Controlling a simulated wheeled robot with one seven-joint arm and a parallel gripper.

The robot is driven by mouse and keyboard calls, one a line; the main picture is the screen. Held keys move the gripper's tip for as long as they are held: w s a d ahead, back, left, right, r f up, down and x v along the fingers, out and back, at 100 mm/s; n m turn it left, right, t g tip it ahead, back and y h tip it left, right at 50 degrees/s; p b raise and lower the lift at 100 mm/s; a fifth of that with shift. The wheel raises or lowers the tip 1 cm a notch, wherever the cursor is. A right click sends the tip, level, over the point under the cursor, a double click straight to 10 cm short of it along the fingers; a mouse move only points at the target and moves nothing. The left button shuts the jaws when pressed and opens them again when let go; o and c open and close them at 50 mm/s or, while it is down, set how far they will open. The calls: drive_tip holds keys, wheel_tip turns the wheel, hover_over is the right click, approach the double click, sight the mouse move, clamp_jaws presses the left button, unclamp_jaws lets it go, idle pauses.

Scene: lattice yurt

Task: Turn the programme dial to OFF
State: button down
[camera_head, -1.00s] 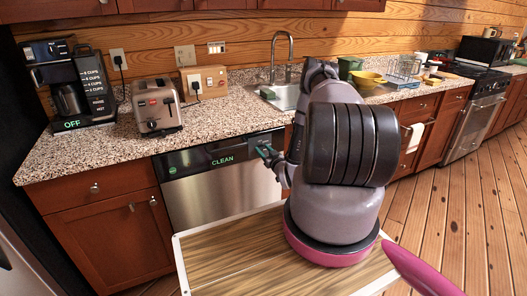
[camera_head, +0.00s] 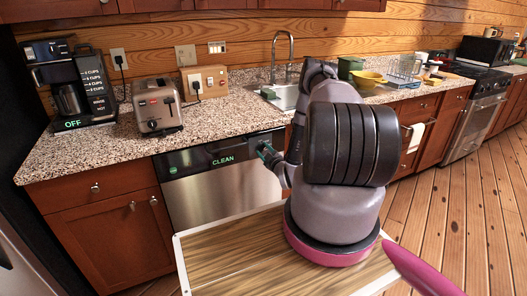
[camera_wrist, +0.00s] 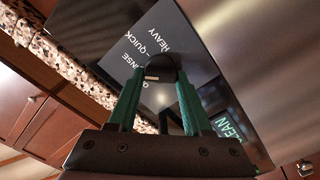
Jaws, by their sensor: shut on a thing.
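The programme dial (camera_wrist: 161,66) is a dark round knob on the dishwasher's black panel (camera_wrist: 200,75). In the wrist view the green fingers of my gripper (camera_wrist: 160,80) stand on either side of it, shut on it. A small light mark shows on the dial's near side. White labels around it read HEAVY, QUICK and RINSE; another below begins with O and is partly hidden. In the head view my gripper (camera_head: 263,149) is at the right part of the panel, and the dial is hidden behind it. The green display (camera_head: 223,160) reads CLEAN.
The steel dishwasher door (camera_head: 215,197) is closed under the speckled counter (camera_head: 110,150). A toaster (camera_head: 158,108) and a coffee maker (camera_head: 75,85) stand on the counter at the left. A sink (camera_head: 285,97) lies behind my arm.

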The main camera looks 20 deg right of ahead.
drive_tip(key=n, duration=0.5)
drive_tip(key=shift+f, duration=0.15)
drive_tip(key=shift+n, duration=2.1)
drive_tip(key=shift+c, duration=1.8)
unclamp_jaws()
drive_tip(key=s, duration=1.1)
drive_tip(key=shift+d, duration=0.15)
drive_tip(key=shift+w, duration=0.15)
